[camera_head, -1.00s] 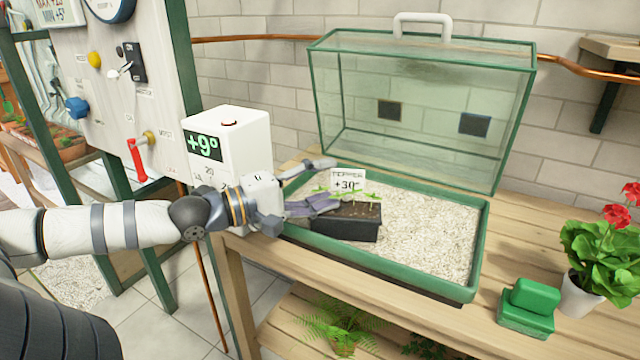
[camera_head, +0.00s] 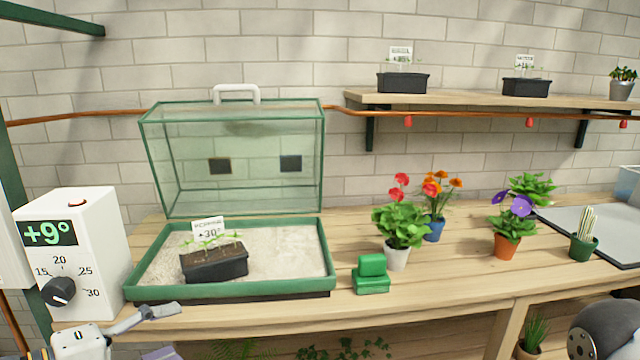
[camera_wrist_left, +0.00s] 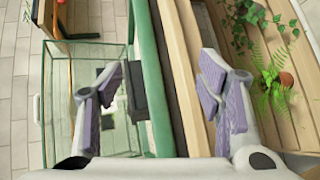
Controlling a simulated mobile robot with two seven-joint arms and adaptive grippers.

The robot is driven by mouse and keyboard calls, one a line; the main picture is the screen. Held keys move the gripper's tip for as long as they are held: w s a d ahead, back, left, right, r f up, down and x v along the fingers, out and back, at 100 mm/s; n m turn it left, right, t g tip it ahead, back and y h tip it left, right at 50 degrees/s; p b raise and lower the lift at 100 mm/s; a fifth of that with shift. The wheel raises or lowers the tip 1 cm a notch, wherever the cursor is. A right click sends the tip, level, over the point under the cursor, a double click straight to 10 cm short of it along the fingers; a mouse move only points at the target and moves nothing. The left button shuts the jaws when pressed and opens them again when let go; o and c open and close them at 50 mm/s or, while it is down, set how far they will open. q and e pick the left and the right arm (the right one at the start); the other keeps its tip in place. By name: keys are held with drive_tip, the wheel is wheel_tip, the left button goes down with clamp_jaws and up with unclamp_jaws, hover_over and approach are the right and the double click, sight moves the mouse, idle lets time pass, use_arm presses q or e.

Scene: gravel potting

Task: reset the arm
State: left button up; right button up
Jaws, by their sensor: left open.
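My left gripper (camera_head: 158,333) is at the lower left of the head view, partly cut off by the bottom edge, in front of the green gravel tray (camera_head: 232,292). The black pot (camera_head: 214,264) stands upright on the gravel in the tray, with small green seedlings and a white +30° label (camera_head: 208,230). My right gripper is not in view.
A glass cover (camera_head: 235,160) stands open behind the tray. A white thermostat box (camera_head: 75,262) showing +9° stands left, close to my left gripper. A green block (camera_head: 371,275) and several potted flowers are to the right. A wall shelf (camera_head: 480,98) holds more pots.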

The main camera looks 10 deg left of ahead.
use_arm(q)
drive_tip(key=s+d+f+m+g+y, duration=0.1)
drive_tip(key=s+d+f+m+g, duration=0.1)
drive_tip(key=s+d+f+g, duration=0.5)
drive_tip(key=s+d+f+m+g, duration=0.2)
drive_tip(key=s+d+f, duration=0.3)
drive_tip(key=f, duration=0.4)
drive_tip(key=s+a+f+m+g+y, duration=0.1)
drive_tip(key=s+f+m+g+y, duration=0.1)
drive_tip(key=s, duration=0.5)
drive_tip(key=s+a+f+m+g+y, duration=0.1)
drive_tip(key=s+a+f+m+y, duration=0.1)
drive_tip(key=s+f, duration=0.2)
drive_tip(key=s+a+f+m+g+y, duration=0.2)
drive_tip(key=s+f+m+y, duration=0.1)
drive_tip(key=s, duration=0.7)
drive_tip(key=shift+s+a+g, duration=0.25)
drive_tip(key=shift+s+g, duration=0.05)
drive_tip(key=shift+c, duration=0.2)
